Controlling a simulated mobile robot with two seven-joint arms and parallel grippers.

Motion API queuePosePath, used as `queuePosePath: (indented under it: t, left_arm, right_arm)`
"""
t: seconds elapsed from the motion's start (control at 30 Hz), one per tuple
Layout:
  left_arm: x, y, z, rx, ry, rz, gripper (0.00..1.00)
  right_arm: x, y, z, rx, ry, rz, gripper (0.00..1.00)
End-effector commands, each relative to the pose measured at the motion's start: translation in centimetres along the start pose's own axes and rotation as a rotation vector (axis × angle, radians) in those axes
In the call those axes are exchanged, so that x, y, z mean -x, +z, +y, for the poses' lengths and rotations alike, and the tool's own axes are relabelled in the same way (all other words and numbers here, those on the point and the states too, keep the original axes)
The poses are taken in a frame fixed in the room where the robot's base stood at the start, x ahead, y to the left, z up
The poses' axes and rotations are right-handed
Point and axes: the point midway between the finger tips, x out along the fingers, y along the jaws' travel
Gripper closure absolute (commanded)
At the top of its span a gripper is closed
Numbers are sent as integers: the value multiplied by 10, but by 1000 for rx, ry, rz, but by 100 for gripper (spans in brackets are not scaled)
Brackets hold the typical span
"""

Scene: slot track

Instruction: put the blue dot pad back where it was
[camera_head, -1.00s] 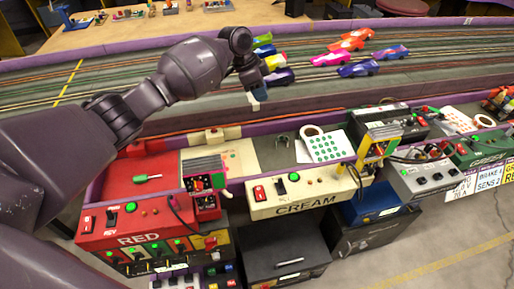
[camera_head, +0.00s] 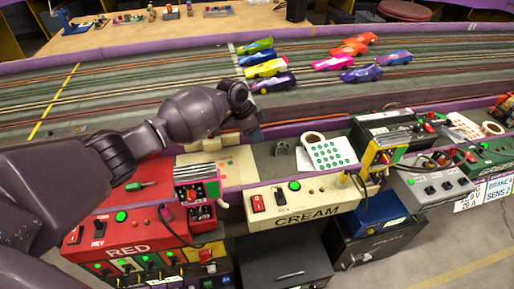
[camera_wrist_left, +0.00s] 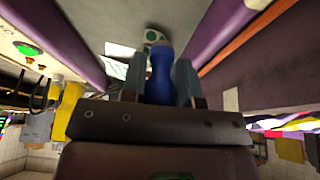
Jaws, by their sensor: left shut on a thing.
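My left gripper (camera_head: 254,130) is low over the near side of the track, close to the purple edge behind the cream station. In the left wrist view, my gripper (camera_wrist_left: 160,80) is shut on a blue, rounded, bottle-like thing, which I take to be the blue dot pad (camera_wrist_left: 160,74). In the head view the held thing is mostly hidden by the gripper. My right gripper is not in view.
A white sheet with green dots (camera_head: 333,154) and a white roll (camera_head: 313,139) lie on the shelf behind the cream control box (camera_head: 310,202). The red station (camera_head: 128,231) is at left. Several toy cars (camera_head: 272,82) stand on the track behind.

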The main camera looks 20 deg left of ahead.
Motion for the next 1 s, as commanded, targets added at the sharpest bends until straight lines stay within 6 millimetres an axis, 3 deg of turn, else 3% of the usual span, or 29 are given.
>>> queuePosePath:
  t: [0.33,0.6,1.0]
  left_arm:
    - [-23,9,0,-1,0,0,95]
    - [-64,26,1,1,3,-2,95]
    - [-66,27,0,-2,-2,1,95]
  right_arm:
    - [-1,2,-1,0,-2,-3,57]
    - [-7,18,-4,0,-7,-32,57]
    - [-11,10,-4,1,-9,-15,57]
